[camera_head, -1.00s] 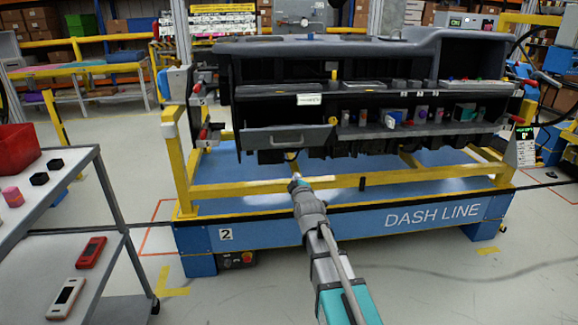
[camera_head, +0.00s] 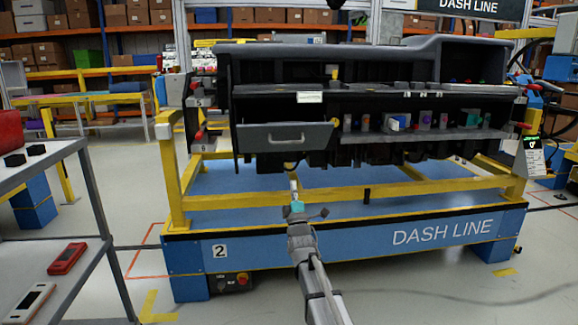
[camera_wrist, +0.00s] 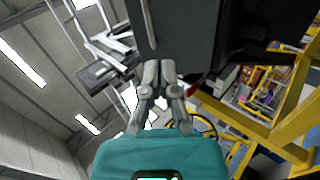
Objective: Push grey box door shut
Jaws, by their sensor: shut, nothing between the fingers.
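The grey box door (camera_head: 262,139) is a dark grey panel with a bar handle (camera_head: 286,138), low on the left part of the dashboard module (camera_head: 350,50). It appears to stand out from the dashboard, with a gap along its top edge. My gripper (camera_head: 293,178) is just below the door, pointing up toward it, with its fingers together and empty. In the wrist view the door (camera_wrist: 185,30) fills the top middle, its handle (camera_wrist: 148,22) showing at left. The closed fingertips (camera_wrist: 158,64) are at its lower edge; I cannot tell whether they touch.
A yellow frame rail (camera_head: 400,191) on the blue base (camera_head: 350,236) runs behind and beside my arm. A grey cart (camera_head: 60,150) with a red device (camera_head: 67,258) and a white device (camera_head: 30,303) stands at the left. The floor at front right is clear.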

